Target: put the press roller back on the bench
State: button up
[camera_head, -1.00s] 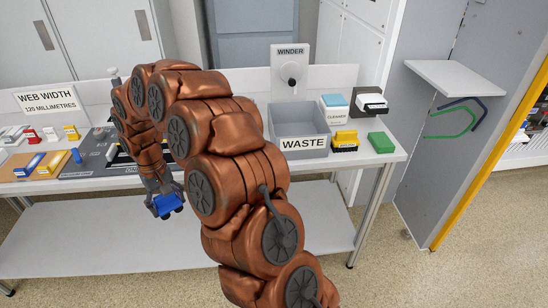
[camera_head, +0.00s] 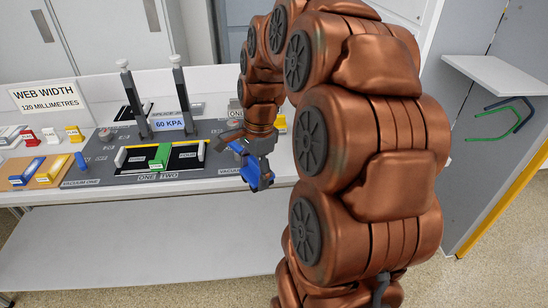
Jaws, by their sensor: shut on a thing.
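My gripper (camera_head: 256,172) hangs in front of the bench (camera_head: 120,187) edge, at the right of the grey plate, pointing down. It is shut on a small blue thing (camera_head: 258,178), which I take to be the press roller; my gripper hides much of it, so its shape is unclear. It appears apart from the bench. My arm covers the right part of the bench.
The grey plate (camera_head: 95,170) holds a black area with a green block (camera_head: 160,157), a yellow strip and two tall posts (camera_head: 135,98). An orange-brown tray (camera_head: 38,171) with blue and yellow blocks lies left. A lower shelf (camera_head: 130,235) is clear.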

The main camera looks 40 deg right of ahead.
jog(key=shift+s+d+m, duration=0.2)
jog(key=shift+d+m, duration=0.1)
jog(key=shift+m, duration=0.2)
jog(key=shift+w+d+r, duration=0.1)
jog(key=shift+w+d, duration=0.05)
jog(key=shift+d, duration=0.15)
jog(key=p, duration=0.3)
send_over(279, 161)
jog(key=shift+d+f, duration=0.25)
jog(key=shift+f, duration=0.5)
jog(key=shift+d+f+p, duration=0.1)
jog(key=shift+f+p, duration=0.4)
jog(key=shift+f, duration=1.3)
jog(key=shift+f, duration=0.2)
jog(key=o, duration=1.5)
jog(key=shift+c, duration=0.2)
jog(key=shift+r, duration=0.1)
